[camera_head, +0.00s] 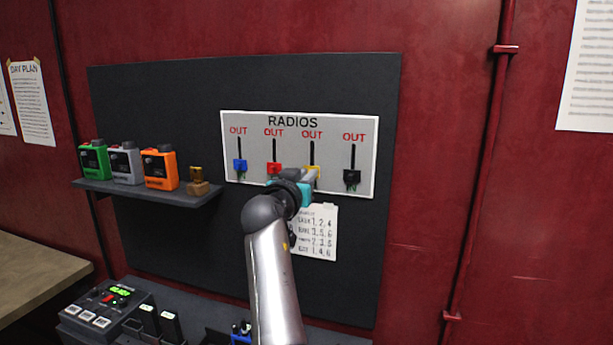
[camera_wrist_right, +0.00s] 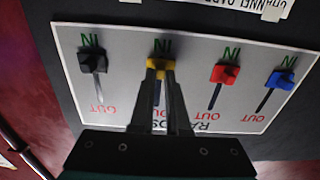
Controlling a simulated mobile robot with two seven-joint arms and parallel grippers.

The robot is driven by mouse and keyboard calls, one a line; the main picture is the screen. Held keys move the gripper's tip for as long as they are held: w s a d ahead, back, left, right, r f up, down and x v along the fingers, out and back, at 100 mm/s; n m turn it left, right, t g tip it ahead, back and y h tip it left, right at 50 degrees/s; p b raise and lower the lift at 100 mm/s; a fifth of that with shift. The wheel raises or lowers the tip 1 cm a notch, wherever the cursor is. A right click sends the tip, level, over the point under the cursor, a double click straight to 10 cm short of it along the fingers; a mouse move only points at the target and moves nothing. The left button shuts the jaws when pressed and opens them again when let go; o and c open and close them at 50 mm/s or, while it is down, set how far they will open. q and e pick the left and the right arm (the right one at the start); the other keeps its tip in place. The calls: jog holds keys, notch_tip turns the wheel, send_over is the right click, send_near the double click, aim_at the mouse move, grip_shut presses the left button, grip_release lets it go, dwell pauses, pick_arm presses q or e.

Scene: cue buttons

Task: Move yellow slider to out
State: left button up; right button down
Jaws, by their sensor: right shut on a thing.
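The yellow slider (camera_head: 312,170) is third from the left on the white RADIOS panel (camera_head: 297,129), at the low end of its slot, with OUT printed above the slot. In the right wrist view the yellow slider (camera_wrist_right: 160,66) sits at the IN end. My right gripper (camera_head: 306,178) reaches up to the panel, and its fingers (camera_wrist_right: 161,78) are shut on the yellow slider. The red slider (camera_head: 274,168), blue slider (camera_head: 240,166) and black slider (camera_head: 351,177) are also at the low ends of their slots. My left gripper is not in view.
A shelf (camera_head: 150,193) left of the panel holds green (camera_head: 94,160), grey (camera_head: 126,163) and orange (camera_head: 160,168) radios and a small brass item (camera_head: 197,183). A paper list (camera_head: 318,232) hangs below the panel. A counter (camera_head: 40,275) stands at lower left.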

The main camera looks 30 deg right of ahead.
jog(key=shift+r, duration=0.1)
dwell(0.5)
notch_tip(320, 180, up, 5)
jog(key=p, duration=0.2)
jog(key=shift+p, duration=0.4)
jog(key=c, duration=0.9)
grip_release()
jog(key=shift+f, duration=0.2)
